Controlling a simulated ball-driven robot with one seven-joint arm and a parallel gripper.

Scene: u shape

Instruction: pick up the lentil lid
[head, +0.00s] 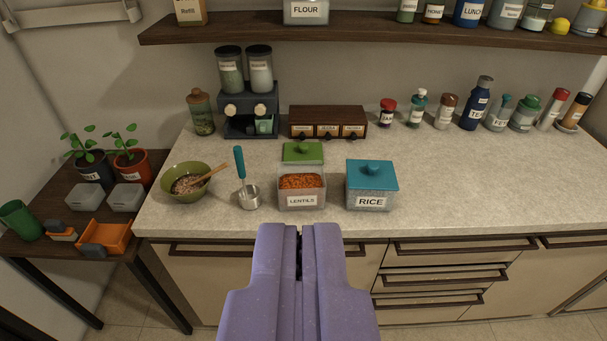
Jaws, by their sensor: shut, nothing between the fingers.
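The lentil lid (303,151) is a flat green square with a small knob. It lies on the counter just behind the lentil container (302,200). That container is clear, labelled LENTILS, open at the top and filled with orange lentils. My gripper (299,228) is purple and shut, with nothing held. Its tips show just below the lentil container in the picture, in front of the counter edge.
A rice container (369,197) with a teal lid (372,175) stands right of the lentils. A measuring cup (249,197) with an upright teal handle and a green bowl (184,190) stand left. A small drawer box (328,121) is behind the lid. The counter's right side is mostly clear.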

